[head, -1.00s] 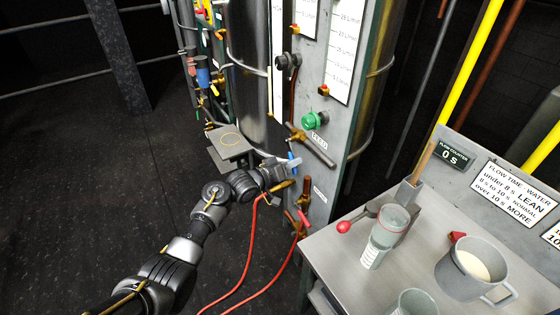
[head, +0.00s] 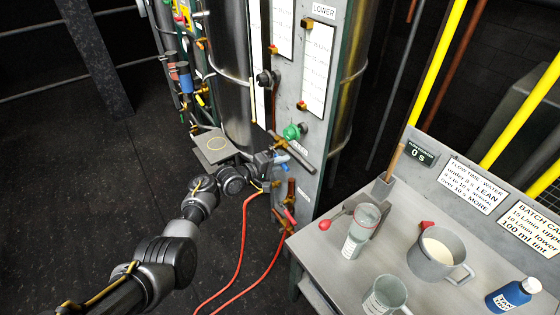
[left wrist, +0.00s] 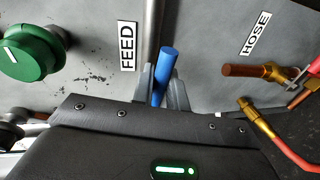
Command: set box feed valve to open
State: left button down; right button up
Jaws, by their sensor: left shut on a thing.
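A blue handle (left wrist: 163,77) stands out in front of the grey panel, beside the FEED label (left wrist: 127,46) in the left wrist view. It also shows as a small blue tip (head: 281,160) in the head view, just below the FEED label (head: 300,146). My left gripper (left wrist: 163,85) is shut on this handle, with one grey finger on each side of it. In the head view my left gripper (head: 277,162) is at the panel below the green knob (head: 292,131). The valve body behind the handle is hidden. My right gripper is out of view.
A brass hose fitting (left wrist: 258,72) and red hose (left wrist: 290,147) are close to my left gripper. A grey pipe crosses the panel near it. A bench (head: 312,252) at the right holds clear beakers, a pot (head: 436,262) and a blue bottle (head: 513,294).

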pick_arm(q)
jog(key=shift+d+r+n, duration=0.1)
jog(key=shift+r+n, duration=0.2)
jog(key=shift+r, duration=0.1)
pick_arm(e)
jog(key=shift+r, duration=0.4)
pick_arm(q)
jog(key=shift+p, duration=0.3)
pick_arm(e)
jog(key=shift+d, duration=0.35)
pick_arm(q)
jog(key=c, duration=1.5)
grip_release()
jog(key=shift+o, duration=0.2)
jog(key=shift+s+a, duration=0.15)
jog(key=shift+a, duration=0.25)
jog(key=p+v, duration=0.1)
jog(key=v, duration=0.9)
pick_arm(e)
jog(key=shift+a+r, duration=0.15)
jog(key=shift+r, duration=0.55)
